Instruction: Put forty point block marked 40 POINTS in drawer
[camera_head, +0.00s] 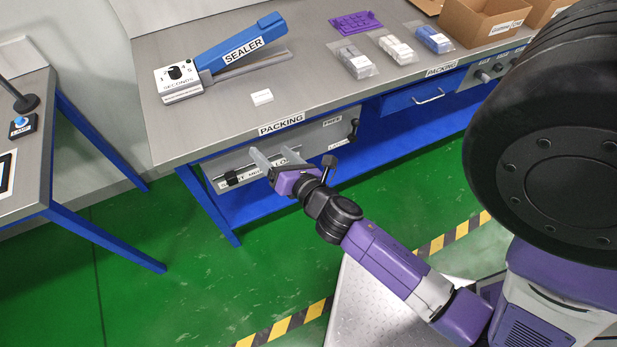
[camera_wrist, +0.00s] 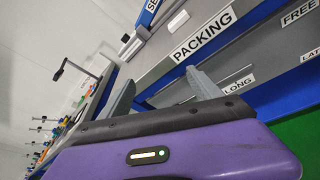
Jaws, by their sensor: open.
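No block with a readable 40 POINTS mark shows in either view. A small white piece (camera_head: 262,97) lies on the packing bench, its face too small to read. A blue drawer (camera_head: 418,97) with a bar handle is under the bench and looks shut. A grey front panel (camera_head: 325,137) with a LONG label, FREE label and dark knobs is left of it. My gripper (camera_head: 271,155) is open in front of this panel, below the bench edge, its fingers overlapping the panel in the picture. In the wrist view my gripper (camera_wrist: 160,80) shows both fingers apart with nothing between them.
The packing bench (camera_head: 300,65) carries a blue SEALER (camera_head: 235,50), a purple tray (camera_head: 356,22), and grey, white and blue packs (camera_head: 435,39). Cardboard boxes (camera_head: 485,20) stand at its back right. Another bench (camera_head: 25,165) is at left. Green floor between is clear.

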